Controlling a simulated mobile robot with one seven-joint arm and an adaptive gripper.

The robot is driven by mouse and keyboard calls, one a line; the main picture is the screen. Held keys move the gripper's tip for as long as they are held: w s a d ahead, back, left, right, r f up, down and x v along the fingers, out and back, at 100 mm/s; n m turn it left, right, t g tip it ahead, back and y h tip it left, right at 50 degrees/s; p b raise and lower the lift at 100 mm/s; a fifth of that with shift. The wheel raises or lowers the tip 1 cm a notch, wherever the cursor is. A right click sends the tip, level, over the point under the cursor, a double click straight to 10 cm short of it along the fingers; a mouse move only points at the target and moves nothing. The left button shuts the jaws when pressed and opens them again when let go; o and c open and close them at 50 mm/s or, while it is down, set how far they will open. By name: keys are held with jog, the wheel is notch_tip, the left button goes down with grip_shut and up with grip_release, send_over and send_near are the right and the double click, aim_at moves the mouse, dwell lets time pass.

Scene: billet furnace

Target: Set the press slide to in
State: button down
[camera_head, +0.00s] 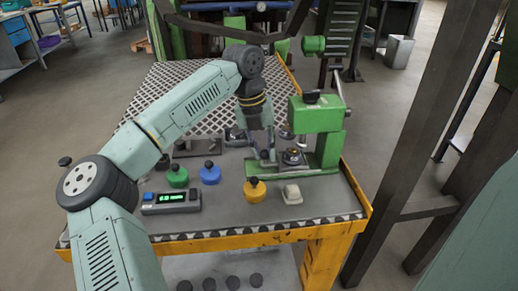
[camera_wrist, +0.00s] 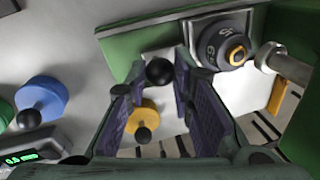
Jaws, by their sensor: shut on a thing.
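The green press (camera_head: 318,115) stands at the right of the work table, with its lever (camera_head: 338,88) at the upper right. Its slide plate (camera_head: 293,160) is low at the press base and carries a dark round piece with a brass-coloured centre (camera_wrist: 236,54). My gripper (camera_head: 262,148) is at the left side of the press base, pointing down. In the wrist view, its two fingers are shut on the slide's black ball knob (camera_wrist: 159,71). The knob's stem and the slide's guide are mostly hidden by the fingers.
A yellow knobbed weight (camera_head: 254,190), a blue one (camera_head: 210,173) and a green one (camera_head: 177,175) stand on the table. A scale with green digits (camera_head: 171,202) and a pale block (camera_head: 292,194) lie near the front edge. A perforated plate (camera_head: 190,85) fills the back.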

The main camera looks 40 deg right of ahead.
jog(key=shift+s+d, duration=0.35)
jog(key=shift+d, duration=0.2)
jog(key=shift+s+d, duration=0.3)
jog(key=shift+d, duration=0.2)
jog(key=c, duration=1.4)
grip_release()
jog(key=shift+d, duration=0.15)
jog(key=shift+r, duration=0.2)
notch_tip(320, 180, up, 11)
jog(key=w+a, duration=0.1)
jog(key=shift+w+a+r, duration=0.2)
jog(key=shift+w+a, duration=0.05)
jog(key=shift+a, duration=0.15)
